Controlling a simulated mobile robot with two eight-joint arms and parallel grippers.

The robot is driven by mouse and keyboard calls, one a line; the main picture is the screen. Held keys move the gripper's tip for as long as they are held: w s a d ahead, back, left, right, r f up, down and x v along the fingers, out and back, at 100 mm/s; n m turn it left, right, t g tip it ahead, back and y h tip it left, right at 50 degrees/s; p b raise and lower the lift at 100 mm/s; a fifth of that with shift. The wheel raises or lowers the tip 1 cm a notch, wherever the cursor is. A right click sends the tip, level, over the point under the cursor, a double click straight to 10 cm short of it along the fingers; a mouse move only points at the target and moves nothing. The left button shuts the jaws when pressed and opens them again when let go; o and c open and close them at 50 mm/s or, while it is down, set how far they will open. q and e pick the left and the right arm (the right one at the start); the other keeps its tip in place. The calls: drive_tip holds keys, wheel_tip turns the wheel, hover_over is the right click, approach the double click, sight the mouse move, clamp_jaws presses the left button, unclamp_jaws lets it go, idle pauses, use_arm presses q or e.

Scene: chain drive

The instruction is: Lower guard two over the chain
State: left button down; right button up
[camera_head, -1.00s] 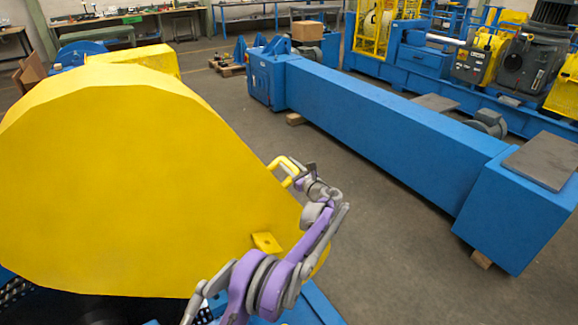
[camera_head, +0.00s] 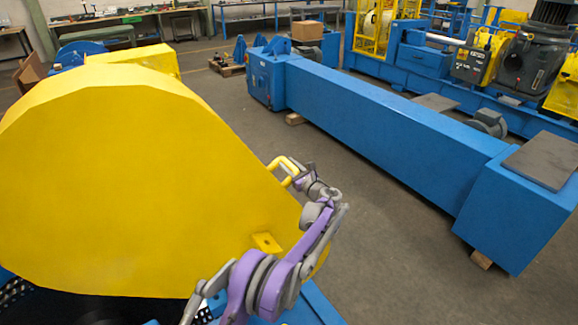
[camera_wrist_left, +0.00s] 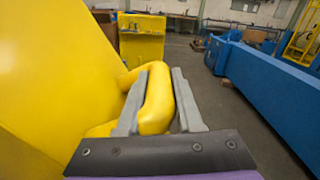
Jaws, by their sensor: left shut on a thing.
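The big yellow guard (camera_head: 130,190), which I take to be guard two, fills the left of the head view, above a blue base. It has a yellow loop handle (camera_head: 283,164) on its right side. My left gripper (camera_head: 298,176) is at this handle. In the left wrist view the two grey fingers (camera_wrist_left: 160,75) lie on either side of the yellow handle (camera_wrist_left: 157,105), shut on it. A piece of the dark chain (camera_head: 14,291) shows under the guard's lower left edge; most of it is hidden by the guard. My right gripper is not in view.
A yellow tab with a hole (camera_head: 266,242) sits low on the guard's right side. Another yellow box-shaped part (camera_head: 140,60) stands behind the guard. A long blue beam (camera_head: 390,130) lies to the right, with clear grey floor (camera_head: 400,260) between it and the guard.

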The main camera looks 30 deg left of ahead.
use_arm(q)
drive_tip(key=s+a+f+n+b, duration=0.1)
drive_tip(key=s+a+f+b, duration=0.2)
drive_tip(key=s+a, duration=0.2)
drive_tip(key=s+a+f+n+b, duration=0.2)
drive_tip(key=s+a, duration=0.3)
drive_tip(key=s, duration=0.7)
drive_tip(key=s+a+f+n+b, duration=0.2)
drive_tip(key=s+a+f+b, duration=0.2)
drive_tip(key=s, duration=0.5)
drive_tip(key=shift+a+f, duration=0.2)
drive_tip(key=shift+a, duration=0.25)
drive_tip(key=c, duration=0.8)
unclamp_jaws()
drive_tip(key=shift+s+a, duration=0.1)
drive_tip(key=shift+a, duration=0.05)
drive_tip(key=shift+c, duration=0.2)
drive_tip(key=shift+o, duration=1.3)
drive_tip(key=shift+s+a, duration=0.15)
drive_tip(key=shift+a, duration=0.05)
drive_tip(key=shift+d, duration=0.15)
